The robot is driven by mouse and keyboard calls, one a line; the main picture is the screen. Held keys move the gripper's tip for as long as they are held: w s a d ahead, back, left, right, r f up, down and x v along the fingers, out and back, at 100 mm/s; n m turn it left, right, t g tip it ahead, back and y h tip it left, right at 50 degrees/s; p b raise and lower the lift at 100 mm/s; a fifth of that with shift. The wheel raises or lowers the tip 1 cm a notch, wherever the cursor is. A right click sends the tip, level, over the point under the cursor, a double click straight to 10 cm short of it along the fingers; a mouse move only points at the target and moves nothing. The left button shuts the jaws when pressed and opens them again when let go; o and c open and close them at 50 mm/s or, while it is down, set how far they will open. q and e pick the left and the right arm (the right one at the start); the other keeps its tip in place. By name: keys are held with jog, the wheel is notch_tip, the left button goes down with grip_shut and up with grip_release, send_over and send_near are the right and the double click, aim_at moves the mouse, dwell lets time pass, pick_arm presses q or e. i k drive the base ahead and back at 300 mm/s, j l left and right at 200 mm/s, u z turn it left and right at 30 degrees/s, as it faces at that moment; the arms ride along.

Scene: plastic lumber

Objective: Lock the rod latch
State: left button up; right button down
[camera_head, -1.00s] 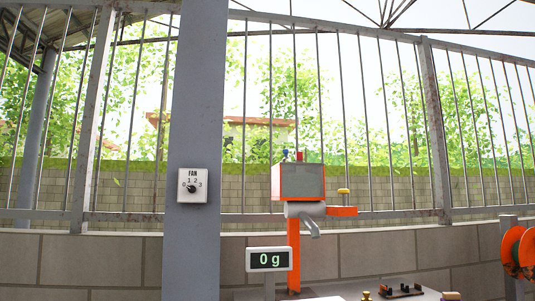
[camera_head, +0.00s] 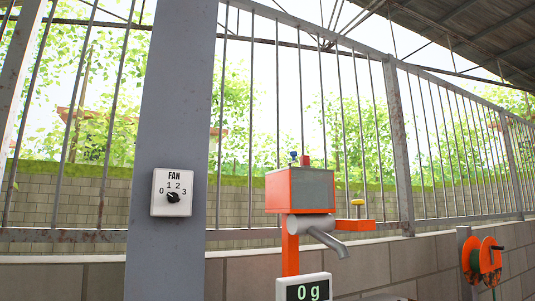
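I cannot make out a rod latch in this view. Neither of my grippers is in the picture, so their state is hidden.
A grey post (camera_head: 172,90) carries a white fan dial (camera_head: 172,192). Right of it are an orange machine (camera_head: 300,190) with a spout and a scale display (camera_head: 304,288) reading 0 g. A barred fence (camera_head: 397,140) runs behind. An orange reel (camera_head: 482,262) is at the right.

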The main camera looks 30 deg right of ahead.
aim_at(293, 154)
jog(key=i+j+z, duration=0.1)
jog(key=i+j, duration=0.25)
jog(key=i+j+z, duration=0.1)
jog(key=i+j, duration=0.2)
jog(key=j, duration=0.3)
